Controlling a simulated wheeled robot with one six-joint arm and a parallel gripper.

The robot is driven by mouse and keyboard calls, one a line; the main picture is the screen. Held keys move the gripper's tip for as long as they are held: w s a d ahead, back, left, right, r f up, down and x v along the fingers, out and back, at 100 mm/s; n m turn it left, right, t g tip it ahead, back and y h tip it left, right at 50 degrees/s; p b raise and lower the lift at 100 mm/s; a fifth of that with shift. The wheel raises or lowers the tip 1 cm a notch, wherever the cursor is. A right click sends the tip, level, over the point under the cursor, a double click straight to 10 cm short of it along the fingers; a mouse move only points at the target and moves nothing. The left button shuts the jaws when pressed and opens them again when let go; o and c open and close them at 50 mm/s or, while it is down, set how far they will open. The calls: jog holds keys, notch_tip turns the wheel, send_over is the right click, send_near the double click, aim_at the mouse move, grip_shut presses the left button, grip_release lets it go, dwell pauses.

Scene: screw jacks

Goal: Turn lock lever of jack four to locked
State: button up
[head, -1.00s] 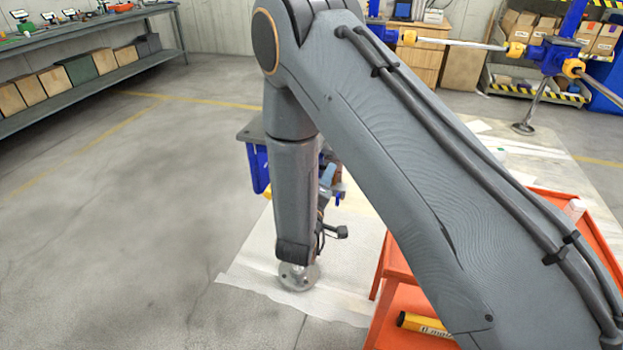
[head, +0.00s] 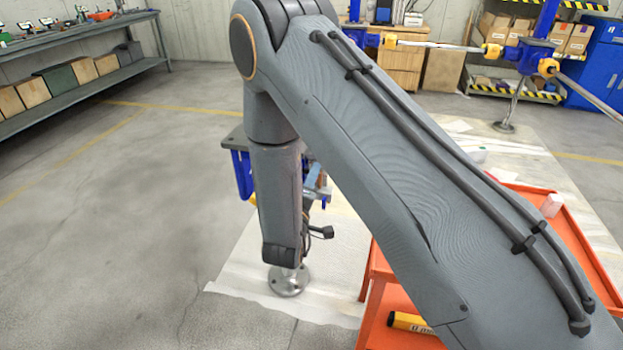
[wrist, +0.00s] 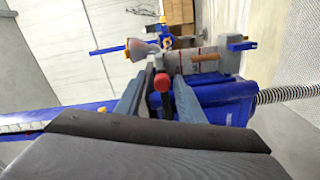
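In the wrist view a red knob (wrist: 162,82) on a dark lever shows between the two fingers of my gripper (wrist: 158,92). The fingers stand apart on either side of the knob; I cannot tell whether either touches it. Behind it is a blue jack body (wrist: 225,98) with a grey block (wrist: 190,62) on its upper side. No label shows which jack this is or marks the locked position. In the head view my arm hides most of this jack; its blue part (head: 241,174) and round metal foot (head: 288,281) show.
An orange cart (head: 375,300) stands close on the right, with a yellow tube (head: 410,322) on its lower shelf. Another blue jack (head: 535,52) with rods stands at the back right. A grey shelf (head: 80,88) lines the left wall. The floor at left is clear.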

jog(key=b+v, duration=0.1)
jog(key=v, duration=0.6)
jog(key=shift+s+a, duration=0.15)
jog(key=shift+s, duration=0.2)
